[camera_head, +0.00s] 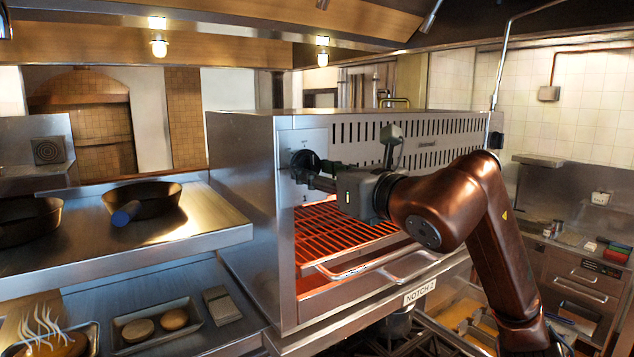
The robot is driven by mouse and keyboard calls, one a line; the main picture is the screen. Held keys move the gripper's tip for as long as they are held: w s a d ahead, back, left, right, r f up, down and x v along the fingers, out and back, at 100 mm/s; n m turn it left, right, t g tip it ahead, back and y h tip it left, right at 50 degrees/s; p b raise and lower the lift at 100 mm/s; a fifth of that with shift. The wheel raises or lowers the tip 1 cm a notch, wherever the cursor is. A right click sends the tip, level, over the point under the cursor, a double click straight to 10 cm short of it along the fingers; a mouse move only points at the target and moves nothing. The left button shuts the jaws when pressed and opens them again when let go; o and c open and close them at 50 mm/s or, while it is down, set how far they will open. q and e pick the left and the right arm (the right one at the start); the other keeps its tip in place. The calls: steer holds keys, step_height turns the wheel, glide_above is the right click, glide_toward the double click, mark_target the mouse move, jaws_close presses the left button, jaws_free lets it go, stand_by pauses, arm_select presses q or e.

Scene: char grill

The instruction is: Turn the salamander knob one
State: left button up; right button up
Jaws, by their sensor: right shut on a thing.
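The salamander (240,170) is a steel box grill in the middle of the view, with a glowing orange rack (335,240) inside. Its black round knob (303,160) is on the upper left of the front panel, above a small mark. My right gripper (312,178) reaches in from the right and is shut on the knob. The gripper and wrist hide part of the knob and the panel beside it. My left gripper is not in view.
A handle bar (385,268) runs along the salamander's front, above a "NOTCH 2" label (420,292). A pan (143,200) stands on the left steel shelf (215,235). Counters with drawers stand at the right.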

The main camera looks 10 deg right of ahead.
steer(key=shift+m, duration=0.4)
steer(key=o, duration=1.2)
steer(key=shift+c, duration=0.2)
steer(key=v, duration=1.2)
